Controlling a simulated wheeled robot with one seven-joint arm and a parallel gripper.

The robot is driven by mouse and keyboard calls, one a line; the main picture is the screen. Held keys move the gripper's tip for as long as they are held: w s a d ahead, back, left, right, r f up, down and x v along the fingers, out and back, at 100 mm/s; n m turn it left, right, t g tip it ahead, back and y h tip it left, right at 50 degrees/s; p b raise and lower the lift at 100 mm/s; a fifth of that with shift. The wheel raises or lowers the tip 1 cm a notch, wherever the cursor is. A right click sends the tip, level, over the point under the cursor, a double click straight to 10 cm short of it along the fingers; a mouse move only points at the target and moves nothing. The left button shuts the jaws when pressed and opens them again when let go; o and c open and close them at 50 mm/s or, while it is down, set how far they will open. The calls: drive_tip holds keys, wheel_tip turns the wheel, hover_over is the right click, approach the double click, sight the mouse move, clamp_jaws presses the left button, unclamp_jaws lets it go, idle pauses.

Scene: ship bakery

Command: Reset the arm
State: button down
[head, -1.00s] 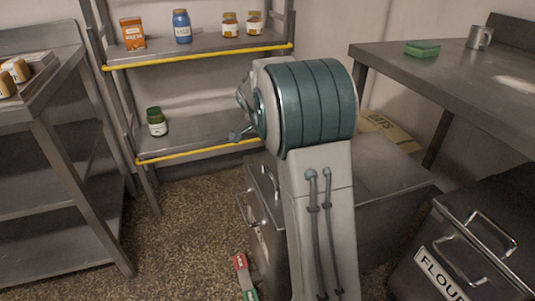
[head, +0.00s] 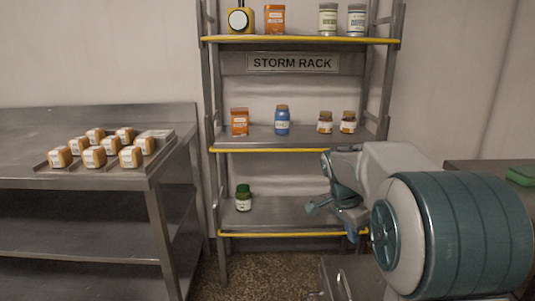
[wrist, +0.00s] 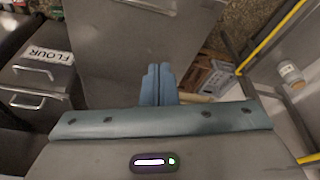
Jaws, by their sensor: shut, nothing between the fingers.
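My arm (head: 450,235) shows at the lower right of the head view, its large teal joint in front and the paler links behind it reaching left before the rack. In the wrist view my gripper (wrist: 158,82) has its two blue fingers side by side and touching, with nothing between them. It points over the floor-level bins and the floor. In the head view the fingers are mostly hidden or hard to tell from the arm links.
The storm rack (head: 295,149) stands behind my arm, with jars and packets on its shelves. A green-lidded jar (head: 243,200) is on its low shelf. A metal table (head: 110,178) with a loaf tray is left. The flour bin (wrist: 30,75) and a metal bin (wrist: 125,55) are close below.

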drive_tip(key=s+a+r+n+y+p, duration=0.1)
drive_tip(key=s+a+r+n+p, duration=0.1)
drive_tip(key=s+r+n+p, duration=0.2)
drive_tip(key=s+a+r+n+t+y+p, duration=0.1)
drive_tip(key=s+a+r+n+p, duration=0.2)
drive_tip(key=s+r+p, duration=0.8)
drive_tip(key=s+a+r+n+y+p, duration=0.1)
drive_tip(key=s+a+r+n+p, duration=0.2)
drive_tip(key=s+r+n+p, duration=0.4)
drive_tip(key=shift+s+a+r+t+p, duration=0.25)
drive_tip(key=shift+s+r+t+p, duration=0.3)
drive_tip(key=shift+p, duration=0.7)
drive_tip(key=shift+s+f, duration=0.15)
